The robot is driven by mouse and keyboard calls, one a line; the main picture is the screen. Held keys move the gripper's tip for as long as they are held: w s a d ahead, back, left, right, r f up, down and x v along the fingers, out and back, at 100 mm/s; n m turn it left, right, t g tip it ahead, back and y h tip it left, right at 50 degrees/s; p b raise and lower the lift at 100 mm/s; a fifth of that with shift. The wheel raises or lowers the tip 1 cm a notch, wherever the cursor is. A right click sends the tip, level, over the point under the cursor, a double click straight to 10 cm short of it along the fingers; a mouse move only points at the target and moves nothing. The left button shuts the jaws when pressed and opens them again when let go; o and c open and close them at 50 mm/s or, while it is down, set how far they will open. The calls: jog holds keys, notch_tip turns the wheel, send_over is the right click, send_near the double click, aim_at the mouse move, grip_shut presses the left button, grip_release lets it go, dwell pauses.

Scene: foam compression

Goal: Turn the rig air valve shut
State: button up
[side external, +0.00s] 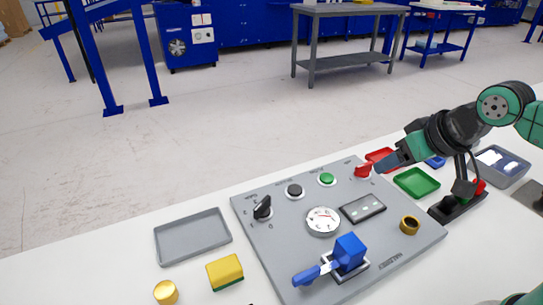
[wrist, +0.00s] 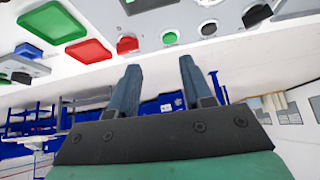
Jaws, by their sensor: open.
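A grey control panel (side external: 285,245) lies on the white table. A small red knob (side external: 363,171) is at its upper right, beside a tiny label that seems to read AIR. It also shows in the wrist view (wrist: 127,44), just beyond the left fingertip. A blue block with a lever handle (side external: 322,268) is at the panel's front edge. I cannot tell for certain which is the air valve. My gripper (side external: 379,168) is open and empty, close to the red knob from the right; I cannot tell if it touches. Both fingers show apart in the wrist view (wrist: 160,72).
The panel also holds a green button (side external: 327,179), black button (side external: 294,190), black selector (side external: 263,208), gauge (side external: 323,221) and brass ring (side external: 409,225). Red (side external: 380,154) and green (side external: 418,182) trays lie beneath my arm. A yellow sponge-like block (side external: 225,271) and grey tray (side external: 192,237) sit left.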

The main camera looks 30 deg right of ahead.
jog(key=w+d+m+g, duration=0.3)
jog(key=w+m, duration=0.3)
jog(key=m, duration=0.2)
jog(key=m+g, duration=0.3)
jog(key=m, duration=0.6)
send_over(365, 164)
jog(key=f, duration=0.4)
jog(key=shift+s+a+f, duration=0.2)
jog(key=shift+f, duration=0.05)
jog(key=shift+w+d+f+g, duration=0.15)
jog(key=shift+f+g, duration=0.25)
jog(key=shift+f, duration=2.8)
grip_shut()
